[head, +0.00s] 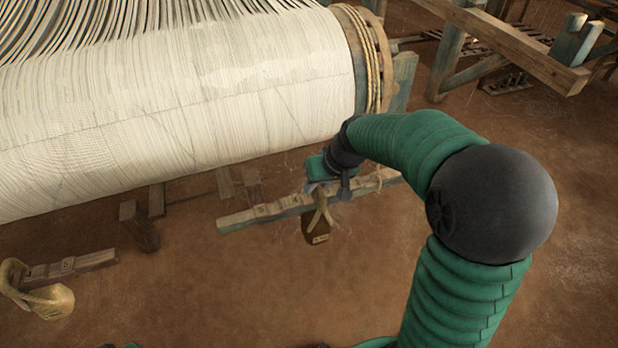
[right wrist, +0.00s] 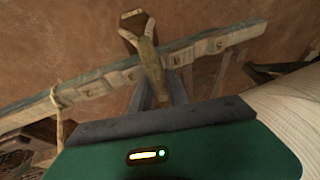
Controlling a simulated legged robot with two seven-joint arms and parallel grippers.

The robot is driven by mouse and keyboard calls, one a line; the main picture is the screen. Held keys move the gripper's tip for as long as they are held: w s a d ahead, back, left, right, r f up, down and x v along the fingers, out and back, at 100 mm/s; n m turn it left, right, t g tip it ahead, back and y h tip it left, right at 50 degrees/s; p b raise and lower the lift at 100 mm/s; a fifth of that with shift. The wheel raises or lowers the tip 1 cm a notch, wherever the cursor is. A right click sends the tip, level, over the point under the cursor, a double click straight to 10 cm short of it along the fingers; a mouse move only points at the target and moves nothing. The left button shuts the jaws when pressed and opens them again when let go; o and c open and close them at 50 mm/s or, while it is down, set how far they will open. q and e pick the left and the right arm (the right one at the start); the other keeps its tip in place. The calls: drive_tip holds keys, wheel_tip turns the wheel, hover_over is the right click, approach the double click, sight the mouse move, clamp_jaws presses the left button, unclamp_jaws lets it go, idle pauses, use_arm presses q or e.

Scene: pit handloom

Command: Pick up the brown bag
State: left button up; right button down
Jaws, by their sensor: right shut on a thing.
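The brown bag (head: 315,230) is a small dark brown pouch with a pale tag and a tan strap. It hangs below my right gripper (head: 328,188), in front of a wooden peg rail (head: 265,211). In the right wrist view the bag (right wrist: 134,21) shows at the top, and its tan strap (right wrist: 152,68) runs down between the two fingers. The right gripper is shut on the strap. Whether the strap still touches the rail or a peg cannot be told. My left gripper is not in view.
A large roll of white warp threads (head: 180,105) fills the upper left, with a rope-wound end (head: 368,55) close to my right arm. A tan bag (head: 45,300) hangs at another rail (head: 75,266) at lower left. Bare earth floor lies in front.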

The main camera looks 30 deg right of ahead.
drive_tip(key=s+d+p, duration=0.1)
drive_tip(key=s+d, duration=0.2)
drive_tip(key=s, duration=1.1)
drive_tip(key=shift+s+p, duration=0.2)
drive_tip(key=shift+p, duration=0.1)
drive_tip(key=shift+w, duration=0.1)
